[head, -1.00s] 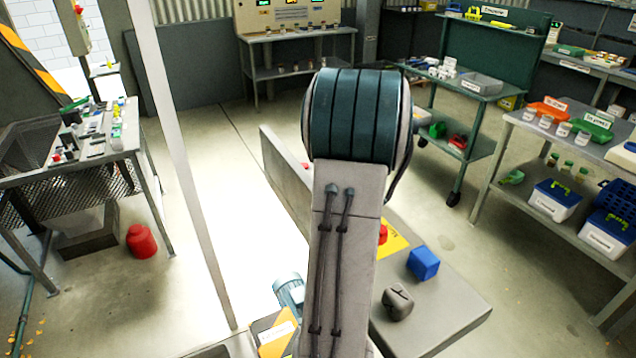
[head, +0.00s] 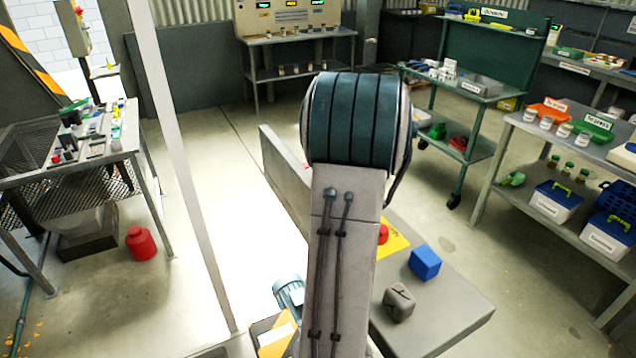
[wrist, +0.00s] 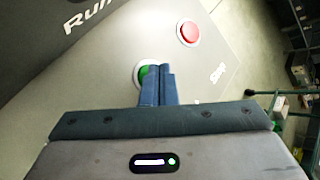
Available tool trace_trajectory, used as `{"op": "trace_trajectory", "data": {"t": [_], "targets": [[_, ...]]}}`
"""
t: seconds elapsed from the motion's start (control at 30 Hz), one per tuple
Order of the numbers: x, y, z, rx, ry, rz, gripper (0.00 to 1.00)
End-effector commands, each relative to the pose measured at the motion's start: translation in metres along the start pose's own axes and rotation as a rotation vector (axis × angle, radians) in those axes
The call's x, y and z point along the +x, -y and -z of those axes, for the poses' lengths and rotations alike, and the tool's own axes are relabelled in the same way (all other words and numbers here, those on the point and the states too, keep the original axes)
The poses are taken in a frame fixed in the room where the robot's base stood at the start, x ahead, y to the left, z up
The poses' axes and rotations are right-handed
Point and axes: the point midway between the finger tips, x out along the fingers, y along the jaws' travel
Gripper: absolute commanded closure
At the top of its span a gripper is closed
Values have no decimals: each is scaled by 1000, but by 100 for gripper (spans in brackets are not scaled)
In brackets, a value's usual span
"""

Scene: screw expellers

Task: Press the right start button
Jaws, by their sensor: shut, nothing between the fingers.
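In the wrist view a grey panel (wrist: 100,75) fills the upper part, turned at a slant. A green button (wrist: 143,72) in a pale ring sits on it, partly hidden behind my fingers. A red button (wrist: 190,32) in a pale ring lies up and to the right, with a white label beside its lower right. My gripper (wrist: 155,68) is shut and empty, its blue fingertips in front of the green button. I cannot tell whether they touch it. The frames do not show whether this is the right or left control. The head view hides my gripper behind my arm.
A dark strip with white lettering (wrist: 90,12) crosses the panel's upper left. In the head view, a grey machine bed (head: 455,300) carries a blue block (head: 424,262). A green trolley (head: 470,85) stands at right, a cluttered table (head: 90,150) at left.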

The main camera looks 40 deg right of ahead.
Motion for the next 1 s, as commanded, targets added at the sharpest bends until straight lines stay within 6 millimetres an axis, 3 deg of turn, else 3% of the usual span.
{"op": "trace_trajectory", "data": {"t": [0.67,1.0], "targets": [[3,-2,2,0,0,-1,100],[-8,6,-6,0,0,0,100]]}}
